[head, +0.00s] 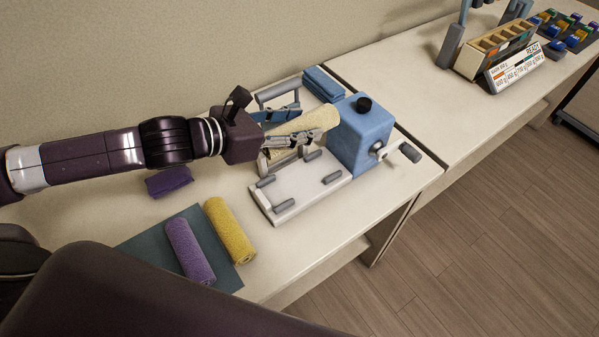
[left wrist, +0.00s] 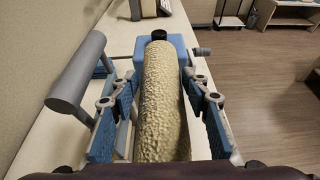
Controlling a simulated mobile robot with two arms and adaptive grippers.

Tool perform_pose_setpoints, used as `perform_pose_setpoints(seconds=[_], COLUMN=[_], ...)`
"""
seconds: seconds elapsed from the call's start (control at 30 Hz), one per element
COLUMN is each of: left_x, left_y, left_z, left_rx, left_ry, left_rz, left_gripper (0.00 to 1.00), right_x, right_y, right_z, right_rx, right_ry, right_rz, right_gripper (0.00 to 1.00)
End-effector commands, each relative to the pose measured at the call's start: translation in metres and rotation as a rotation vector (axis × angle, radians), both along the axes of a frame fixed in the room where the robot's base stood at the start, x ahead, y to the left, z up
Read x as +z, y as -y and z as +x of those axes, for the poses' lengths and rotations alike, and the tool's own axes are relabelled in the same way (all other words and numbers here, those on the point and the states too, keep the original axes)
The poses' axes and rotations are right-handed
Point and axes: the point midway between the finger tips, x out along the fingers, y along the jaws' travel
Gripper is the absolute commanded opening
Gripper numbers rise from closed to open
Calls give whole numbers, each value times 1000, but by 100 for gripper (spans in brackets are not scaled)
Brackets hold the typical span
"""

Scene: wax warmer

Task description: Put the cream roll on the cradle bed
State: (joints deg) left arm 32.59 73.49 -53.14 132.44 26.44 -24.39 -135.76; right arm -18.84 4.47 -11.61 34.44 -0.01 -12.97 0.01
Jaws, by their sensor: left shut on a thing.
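The cream roll (head: 318,120) is held by my left gripper (head: 309,127), whose fingers lie on both sides of it. In the left wrist view the roll (left wrist: 162,105) runs lengthwise between the blue-padded fingers. The cradle bed (head: 292,190) is a white plate with several short grey posts, beside a blue box with a crank. The gripper and roll are over the far side of the bed, near a grey upright frame. Whether the roll touches anything beneath cannot be told. My right gripper is not in view.
A folded blue cloth (head: 323,83) lies behind.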

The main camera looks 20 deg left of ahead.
Motion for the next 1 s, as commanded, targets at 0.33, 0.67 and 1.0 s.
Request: perform_pose_setpoints(seconds=[0.33, 0.67, 1.0], left_x=[-75, -116, -156], left_y=[1, 0, 0], left_z=[-1, 0, 0], left_rx=[2, 0, 0], left_ry=[-6, 1, 1], left_rz=[-4, -2, -2], left_gripper=[12, 12, 12], right_x=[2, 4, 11], right_y=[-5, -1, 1], right_z=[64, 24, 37], right_rx=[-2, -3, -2], right_ry=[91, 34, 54], right_rz=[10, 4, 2], right_gripper=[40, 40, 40])
